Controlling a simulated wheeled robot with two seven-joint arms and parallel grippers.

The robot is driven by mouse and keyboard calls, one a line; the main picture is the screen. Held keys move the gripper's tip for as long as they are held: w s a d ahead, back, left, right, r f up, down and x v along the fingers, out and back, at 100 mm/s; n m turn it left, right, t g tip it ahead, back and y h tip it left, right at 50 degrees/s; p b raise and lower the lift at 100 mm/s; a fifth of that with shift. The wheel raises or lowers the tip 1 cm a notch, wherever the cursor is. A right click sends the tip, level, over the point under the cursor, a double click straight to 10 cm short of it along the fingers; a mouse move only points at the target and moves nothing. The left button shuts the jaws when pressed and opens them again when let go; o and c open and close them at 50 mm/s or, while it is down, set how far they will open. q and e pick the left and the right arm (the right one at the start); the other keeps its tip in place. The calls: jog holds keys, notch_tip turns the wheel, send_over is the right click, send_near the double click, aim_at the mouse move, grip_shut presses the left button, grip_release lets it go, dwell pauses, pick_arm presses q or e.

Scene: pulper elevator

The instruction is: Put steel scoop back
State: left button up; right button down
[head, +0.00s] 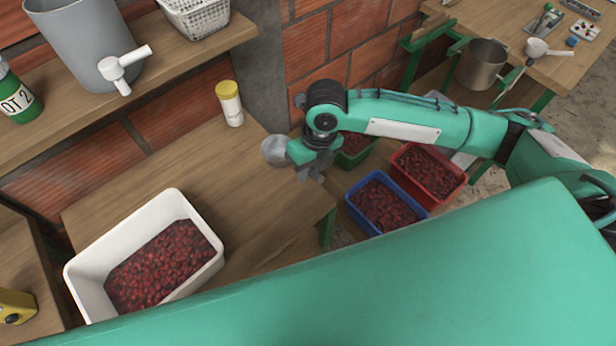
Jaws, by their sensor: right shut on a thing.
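The steel scoop (275,151) shows as a small rounded grey bowl at the end of my right gripper (304,162). My right gripper is shut on the scoop and holds it over the right end of the wooden table (165,165). The scoop's handle is mostly hidden by the gripper. From this view I cannot tell how high the scoop is above the table. My left gripper is not in view.
A white tub (82,272) of red cherries stands on the table's left, and a yellow-lidded jar (230,103) at its back. Blue (360,213) and red (436,199) crates of cherries sit beyond the table's right end. A steel pot (482,65) is farther right.

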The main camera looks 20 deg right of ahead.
jog(key=shift+f, duration=2.25)
jog(key=c, duration=1.4)
grip_release()
jog(key=shift+f, duration=0.1)
jog(key=shift+o, duration=0.2)
notch_tip(320, 180, up, 12)
jog(key=d+b, duration=0.1)
jog(key=d, duration=0.1)
jog(key=shift+w, duration=0.15)
